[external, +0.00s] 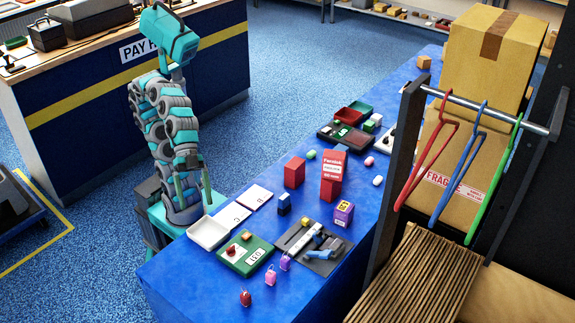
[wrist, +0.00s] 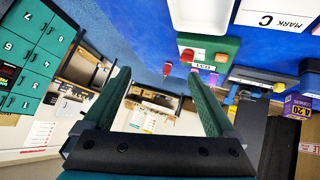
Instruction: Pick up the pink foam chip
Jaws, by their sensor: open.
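A green chip (external: 311,154) lies further left. My gripper (external: 195,202) hangs near the table's left edge, well away from these chips. In the wrist view my gripper (wrist: 160,74) is open, with nothing between its two green fingers. I cannot make out the pink chip in the wrist view.
Red boxes (external: 294,172) (external: 331,178) stand between my gripper and the chips. A hanger rack (external: 480,107) rises at the right.

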